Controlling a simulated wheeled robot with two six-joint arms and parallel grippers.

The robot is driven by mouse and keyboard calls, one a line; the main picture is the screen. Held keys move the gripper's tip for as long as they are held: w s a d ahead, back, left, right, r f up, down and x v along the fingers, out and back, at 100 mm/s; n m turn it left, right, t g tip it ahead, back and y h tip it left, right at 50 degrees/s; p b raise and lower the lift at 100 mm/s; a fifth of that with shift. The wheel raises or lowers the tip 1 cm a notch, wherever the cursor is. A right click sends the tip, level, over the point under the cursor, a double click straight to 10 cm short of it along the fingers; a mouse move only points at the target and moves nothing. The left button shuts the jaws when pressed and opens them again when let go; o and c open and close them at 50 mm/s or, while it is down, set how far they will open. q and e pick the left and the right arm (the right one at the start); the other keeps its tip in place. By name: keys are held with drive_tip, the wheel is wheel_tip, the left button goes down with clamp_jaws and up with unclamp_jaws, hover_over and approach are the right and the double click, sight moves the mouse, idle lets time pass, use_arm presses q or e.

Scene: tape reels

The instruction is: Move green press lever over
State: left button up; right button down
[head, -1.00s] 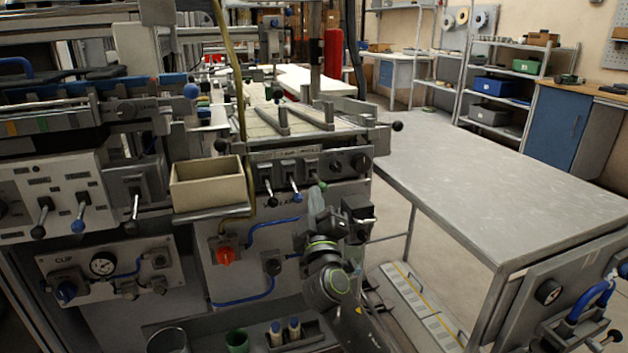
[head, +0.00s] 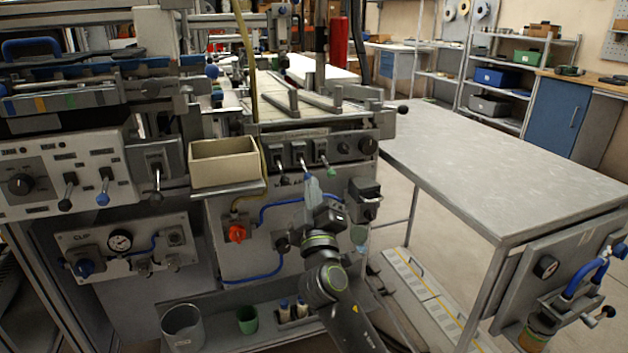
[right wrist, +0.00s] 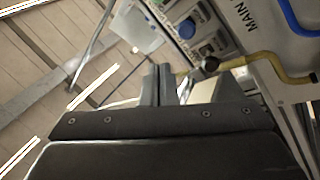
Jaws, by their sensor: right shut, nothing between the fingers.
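The green-tipped press lever (head: 330,172) hangs from the right end of a row of levers on the central machine panel in the head view. A lever to its left (head: 302,162) is partly hidden behind my right gripper's fingertips. My right gripper (head: 312,186) is shut and empty, pointing up in front of the panel, just left of and below the green tip, with a visible gap to it. In the right wrist view its closed fingers (right wrist: 157,84) show nothing between them. I cannot make out the green lever there. My left gripper is out of view.
A beige bin (head: 224,165) stands on a ledge left of the levers. A dark box-shaped fitting (head: 364,195) sticks out right of my gripper. A red knob (head: 237,233) and blue hose lie below. A grey table (head: 500,155) fills the right side.

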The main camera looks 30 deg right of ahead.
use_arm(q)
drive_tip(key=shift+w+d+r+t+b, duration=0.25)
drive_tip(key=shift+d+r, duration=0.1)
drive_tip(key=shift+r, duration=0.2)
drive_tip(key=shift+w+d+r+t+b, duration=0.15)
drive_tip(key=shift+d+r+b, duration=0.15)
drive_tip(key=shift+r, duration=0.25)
use_arm(e)
drive_tip(key=f+v, duration=0.1)
drive_tip(key=v, duration=0.5)
drive_tip(key=shift+d, duration=0.35)
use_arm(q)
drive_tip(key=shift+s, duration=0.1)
use_arm(e)
drive_tip(key=shift+f, duration=0.1)
